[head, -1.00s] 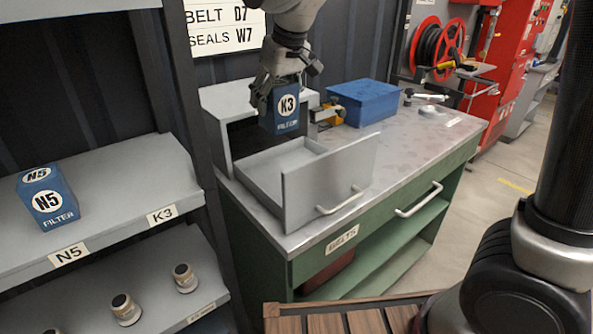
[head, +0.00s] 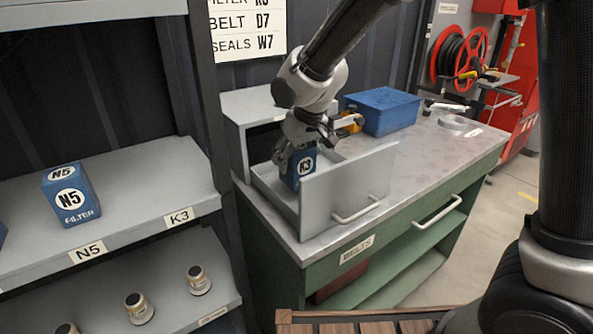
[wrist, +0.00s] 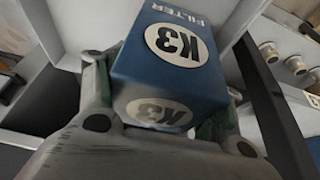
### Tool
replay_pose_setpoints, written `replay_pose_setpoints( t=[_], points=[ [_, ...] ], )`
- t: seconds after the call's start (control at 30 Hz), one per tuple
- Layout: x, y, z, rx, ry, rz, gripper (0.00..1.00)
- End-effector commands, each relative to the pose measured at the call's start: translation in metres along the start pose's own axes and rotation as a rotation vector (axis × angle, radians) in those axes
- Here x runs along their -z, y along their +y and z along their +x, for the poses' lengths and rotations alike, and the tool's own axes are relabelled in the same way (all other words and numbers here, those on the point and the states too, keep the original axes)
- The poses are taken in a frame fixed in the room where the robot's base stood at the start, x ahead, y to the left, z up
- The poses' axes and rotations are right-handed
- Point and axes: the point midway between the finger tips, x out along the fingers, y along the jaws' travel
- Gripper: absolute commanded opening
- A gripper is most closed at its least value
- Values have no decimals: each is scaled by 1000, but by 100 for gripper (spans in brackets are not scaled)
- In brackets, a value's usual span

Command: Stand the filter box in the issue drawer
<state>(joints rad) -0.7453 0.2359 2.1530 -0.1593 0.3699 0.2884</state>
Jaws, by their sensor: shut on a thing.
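The blue filter box (head: 299,170) marked K3 is upright in my gripper (head: 305,150), whose fingers are shut on its upper part. In the head view the box is inside the open issue drawer (head: 345,190), behind its tall front panel. The panel hides the box's lower end, so I cannot tell whether it touches the drawer floor. In the wrist view the box (wrist: 172,65) fills the middle, with K3 on two faces and a finger on either side.
A grey shelf (head: 150,205) at the left holds a blue N5 filter box (head: 70,195). The bench top (head: 440,150) to the right is mostly clear.

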Motion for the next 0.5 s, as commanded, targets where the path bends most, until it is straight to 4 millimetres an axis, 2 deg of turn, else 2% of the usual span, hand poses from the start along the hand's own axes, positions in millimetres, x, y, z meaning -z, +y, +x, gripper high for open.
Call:
replay_pose_setpoints(
  t=[0.2, 0.5],
  points=[
    [-13, 0, 29, -1, -4, -1, 31],
    [-14, 0, 33, 0, 0, 0, 31]
  ],
)
